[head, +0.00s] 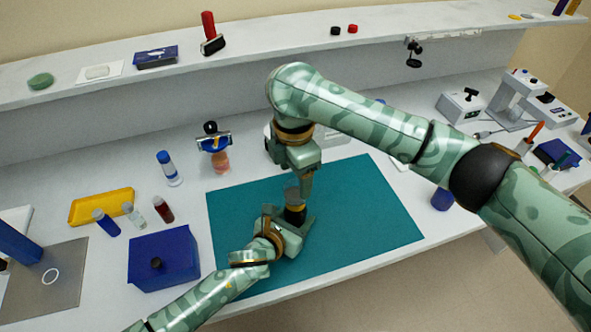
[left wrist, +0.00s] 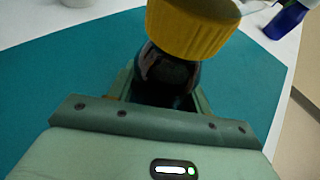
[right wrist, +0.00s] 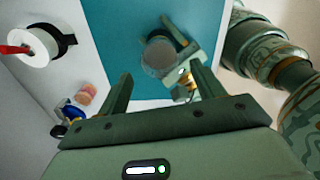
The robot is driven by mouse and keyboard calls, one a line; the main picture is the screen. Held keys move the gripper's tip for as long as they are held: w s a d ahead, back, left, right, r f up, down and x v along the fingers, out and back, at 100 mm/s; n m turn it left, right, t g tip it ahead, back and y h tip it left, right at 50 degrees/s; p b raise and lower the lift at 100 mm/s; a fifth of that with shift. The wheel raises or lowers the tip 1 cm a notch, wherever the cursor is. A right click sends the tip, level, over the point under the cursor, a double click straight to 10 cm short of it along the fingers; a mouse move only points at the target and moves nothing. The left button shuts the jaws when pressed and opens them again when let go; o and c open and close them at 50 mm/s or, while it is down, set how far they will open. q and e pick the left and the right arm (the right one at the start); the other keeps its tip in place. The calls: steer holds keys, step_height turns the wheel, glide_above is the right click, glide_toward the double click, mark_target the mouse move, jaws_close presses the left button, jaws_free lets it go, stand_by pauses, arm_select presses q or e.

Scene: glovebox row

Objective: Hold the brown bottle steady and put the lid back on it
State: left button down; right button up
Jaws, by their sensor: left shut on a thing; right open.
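The dark brown bottle (head: 294,216) stands on the teal mat, and its glossy side fills the middle of the left wrist view (left wrist: 166,72). My left gripper (head: 284,226) is shut on its body. A yellow ribbed lid (left wrist: 190,30) shows over the bottle's top and looks slightly tilted in that view.
The teal mat (head: 370,210) is bare around the bottle. A blue box (head: 163,262), small vials (head: 163,209) and a yellow tray (head: 102,206) stand to the left. A blue-capped bottle (head: 169,168) and an orange jar (head: 220,160) stand behind. A blue cup (head: 442,199) is at the right.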

mark_target(296, 188)
steer(key=n, duration=0.2)
steer(key=shift+d+r+n, duration=0.1)
steer(key=shift+n, duration=0.2)
steer(key=shift+f, duration=4.05)
steer(key=c, duration=1)
steer(key=shift+m, duration=1)
steer(key=o, duration=1.1)
steer(key=shift+o, duration=0.2)
steer(key=shift+r, duration=0.1)
